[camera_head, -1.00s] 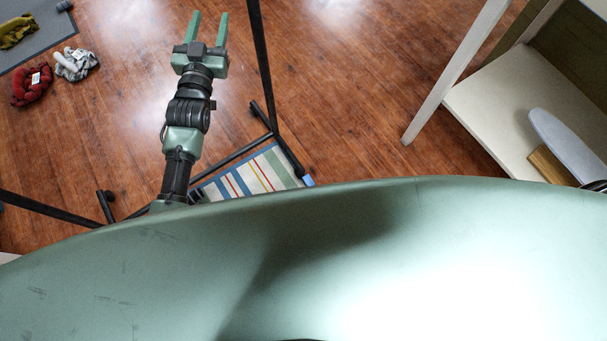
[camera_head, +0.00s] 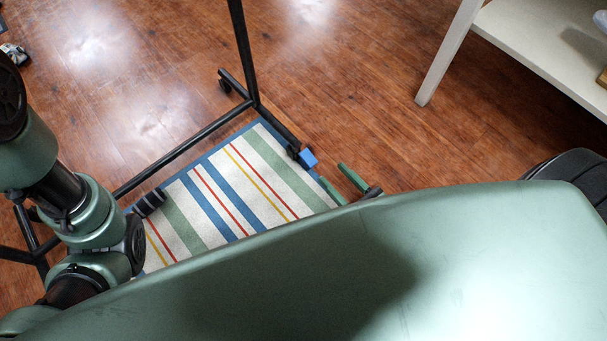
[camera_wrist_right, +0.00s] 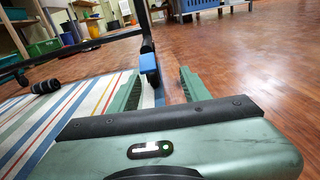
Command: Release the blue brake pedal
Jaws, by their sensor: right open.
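The blue brake pedal (camera_head: 308,158) sits on a caster at the end of the black rack's foot (camera_head: 280,130), beside the striped rug's corner. In the right wrist view, the pedal (camera_wrist_right: 149,66) is just beyond the fingertips, nearer the left finger. My right gripper (camera_head: 331,172) is open, its two green fingers showing past the edge of my body and pointing toward the pedal. The wrist view shows the right gripper (camera_wrist_right: 160,71) empty. I cannot tell whether a finger touches the pedal. My left arm fills the left edge, its gripper out of view.
The striped rug (camera_head: 215,193) lies under the rack's frame. A black roller-like object (camera_wrist_right: 45,87) rests near it. A pale shelf (camera_head: 540,45) stands at upper right. The wood floor between rack and shelf is clear.

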